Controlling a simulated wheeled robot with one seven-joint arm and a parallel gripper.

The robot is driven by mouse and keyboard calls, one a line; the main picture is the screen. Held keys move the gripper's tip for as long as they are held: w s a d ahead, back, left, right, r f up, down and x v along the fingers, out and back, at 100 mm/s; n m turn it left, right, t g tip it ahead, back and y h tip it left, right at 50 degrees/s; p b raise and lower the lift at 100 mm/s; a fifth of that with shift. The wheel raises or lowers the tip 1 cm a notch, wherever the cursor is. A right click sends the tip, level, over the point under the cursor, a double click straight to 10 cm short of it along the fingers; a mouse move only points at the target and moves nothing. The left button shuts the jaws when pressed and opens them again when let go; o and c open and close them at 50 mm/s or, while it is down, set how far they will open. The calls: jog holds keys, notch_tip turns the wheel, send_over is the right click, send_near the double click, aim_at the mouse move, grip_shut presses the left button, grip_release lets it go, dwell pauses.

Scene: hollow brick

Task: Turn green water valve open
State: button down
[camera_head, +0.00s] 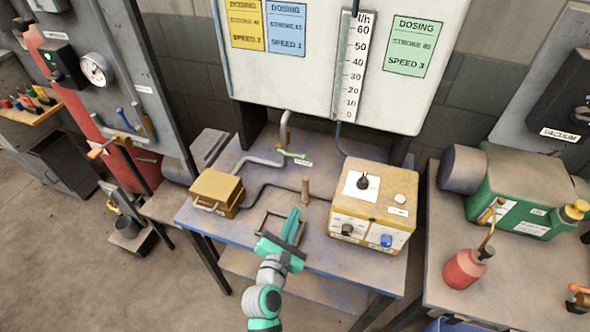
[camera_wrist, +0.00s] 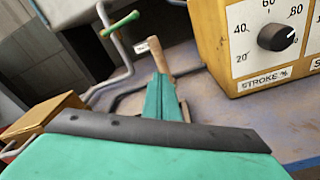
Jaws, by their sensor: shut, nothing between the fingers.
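The green water valve handle (camera_head: 293,154) is a small lever on a grey pipe at the back of the blue-topped table. In the wrist view the green handle (camera_wrist: 119,24) shows at the upper left, on a bent grey pipe. My gripper (camera_head: 294,215) is over the front middle of the table, shut and empty. It is in front of the valve and apart from it. In the wrist view my gripper (camera_wrist: 160,85) points toward an upright brown post (camera_wrist: 156,55); I cannot tell whether they touch.
A yellow pump box (camera_head: 374,207) with knobs stands to the right on the table (camera_head: 262,252). A smaller yellow box (camera_head: 217,190) is on the left. The brown post (camera_head: 305,191) stands between gripper and valve. A white dosing panel (camera_head: 300,90) rises behind.

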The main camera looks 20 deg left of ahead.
aim_at(290, 154)
jog(key=w+a+r+n+t, duration=0.1)
jog(key=w+a+r+n, duration=0.1)
jog(key=w, duration=0.4)
jog(key=w+a+r+n, duration=0.1)
jog(key=w+r+n, duration=0.3)
jog(key=w+r, duration=0.1)
jog(key=shift+w+a+r+t+h, duration=0.25)
jog(key=shift+w+a+t+h, duration=0.15)
jog(key=shift+w, duration=0.1)
jog(key=shift+d, duration=0.1)
jog(key=shift+r, duration=0.15)
